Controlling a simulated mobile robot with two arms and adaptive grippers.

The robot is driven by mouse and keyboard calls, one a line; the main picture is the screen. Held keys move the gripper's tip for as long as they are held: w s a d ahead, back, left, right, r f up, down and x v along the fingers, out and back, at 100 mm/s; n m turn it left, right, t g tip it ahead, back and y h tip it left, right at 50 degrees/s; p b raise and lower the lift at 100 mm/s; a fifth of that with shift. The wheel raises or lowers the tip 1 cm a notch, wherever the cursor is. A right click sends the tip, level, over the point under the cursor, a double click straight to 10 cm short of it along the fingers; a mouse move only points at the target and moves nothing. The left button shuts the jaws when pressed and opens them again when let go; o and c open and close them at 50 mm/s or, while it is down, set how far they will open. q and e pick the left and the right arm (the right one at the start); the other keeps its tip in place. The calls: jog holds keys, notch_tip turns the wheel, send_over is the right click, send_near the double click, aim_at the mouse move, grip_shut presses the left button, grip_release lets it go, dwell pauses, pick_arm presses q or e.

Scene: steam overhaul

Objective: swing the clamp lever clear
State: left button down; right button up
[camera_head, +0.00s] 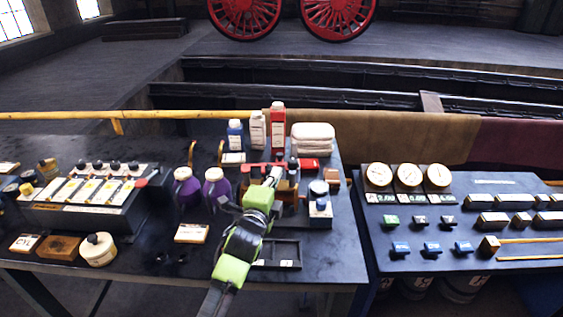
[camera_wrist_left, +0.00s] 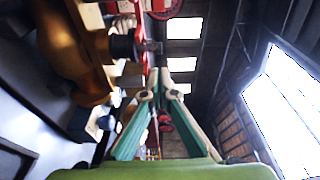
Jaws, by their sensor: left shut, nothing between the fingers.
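My left gripper (camera_head: 274,174) reaches in from the bottom of the head view. Its fingers are shut and empty, beside the red bar (camera_head: 254,166) of the clamp fixture in the middle of the bench. In the left wrist view the fingers (camera_wrist_left: 161,82) come together just right of a dark round-ended part (camera_wrist_left: 124,46) and a narrow red part (camera_wrist_left: 139,12). Which of these is the clamp lever, and whether the fingers touch it, I cannot tell. A brass-coloured body (camera_wrist_left: 80,55) fills the upper left there. My arm hides part of the fixture in the head view.
Two purple bottles (camera_head: 186,188) stand left of my arm. A white bottle (camera_head: 257,130), a red bottle (camera_head: 277,125) and a white folded stack (camera_head: 313,138) stand behind the fixture. A dark tray (camera_head: 286,256) lies right of my forearm. A gauge panel (camera_head: 408,190) is further right.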

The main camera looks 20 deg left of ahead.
pick_arm(q)
jog(key=w+p, duration=0.1)
jog(key=w, duration=0.5)
jog(key=shift+w+a+f, duration=0.1)
jog(key=shift+a, duration=0.05)
jog(key=shift+w, duration=0.15)
